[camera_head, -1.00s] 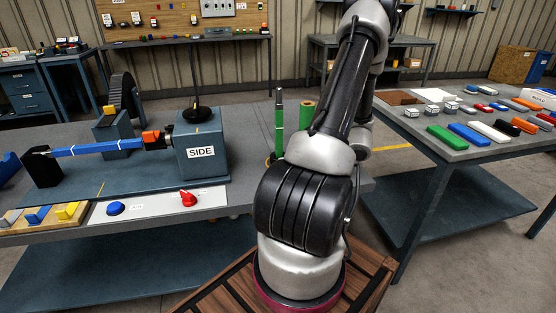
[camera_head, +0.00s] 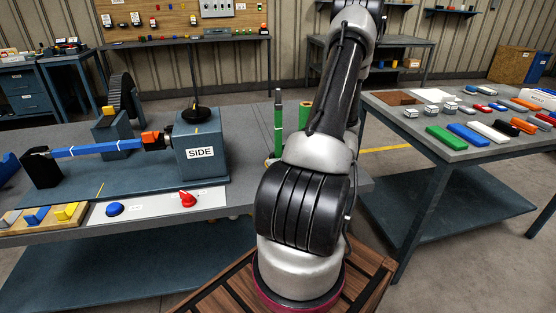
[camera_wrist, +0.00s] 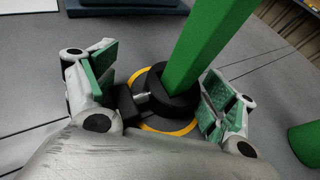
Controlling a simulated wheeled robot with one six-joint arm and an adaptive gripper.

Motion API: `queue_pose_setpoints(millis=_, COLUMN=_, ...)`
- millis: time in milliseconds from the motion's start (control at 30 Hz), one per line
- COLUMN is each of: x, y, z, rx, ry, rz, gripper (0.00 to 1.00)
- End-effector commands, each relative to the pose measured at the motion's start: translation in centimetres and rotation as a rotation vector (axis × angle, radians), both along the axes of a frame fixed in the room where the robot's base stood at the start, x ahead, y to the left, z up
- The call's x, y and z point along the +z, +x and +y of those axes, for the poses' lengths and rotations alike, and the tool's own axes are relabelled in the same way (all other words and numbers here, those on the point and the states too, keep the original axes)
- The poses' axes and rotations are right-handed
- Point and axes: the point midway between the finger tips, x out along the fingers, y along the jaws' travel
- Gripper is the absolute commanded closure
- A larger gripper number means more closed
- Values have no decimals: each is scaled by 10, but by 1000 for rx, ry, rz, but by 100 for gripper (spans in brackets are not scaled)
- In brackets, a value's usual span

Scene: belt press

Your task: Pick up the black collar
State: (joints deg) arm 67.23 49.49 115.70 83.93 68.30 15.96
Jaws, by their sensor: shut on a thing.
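The black collar (camera_wrist: 178,98) is a thick ring around the foot of the upright green post (camera_wrist: 208,55) in the wrist view. A dark block and a small silver screw show on its left side. My gripper (camera_wrist: 162,96) has its green-padded fingers on either side of the collar and is shut on it. The collar is low, over a yellow ring (camera_wrist: 170,128) marked on the grey table top. In the head view the green post (camera_head: 278,128) stands left of my arm. The collar and my gripper are not visible there.
A second green cylinder (camera_head: 305,113) stands close to the post, right of it in the wrist view. The press block marked SIDE (camera_head: 202,152) is to the left on the same bench. A right-hand table (camera_head: 470,155) holds several coloured parts.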

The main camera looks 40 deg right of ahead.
Motion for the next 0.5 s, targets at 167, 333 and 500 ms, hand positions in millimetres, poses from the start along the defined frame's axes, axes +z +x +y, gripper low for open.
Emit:
queue_pose_setpoints(millis=167, x=6, y=0, z=0, rx=-1, ry=-1, rz=-1, gripper=48)
queue_pose_setpoints(millis=333, x=26, y=0, z=0, rx=0, ry=-3, rz=-2, gripper=48)
queue_pose_setpoints(millis=500, x=54, y=0, z=0, rx=1, ry=-4, rz=-3, gripper=48)
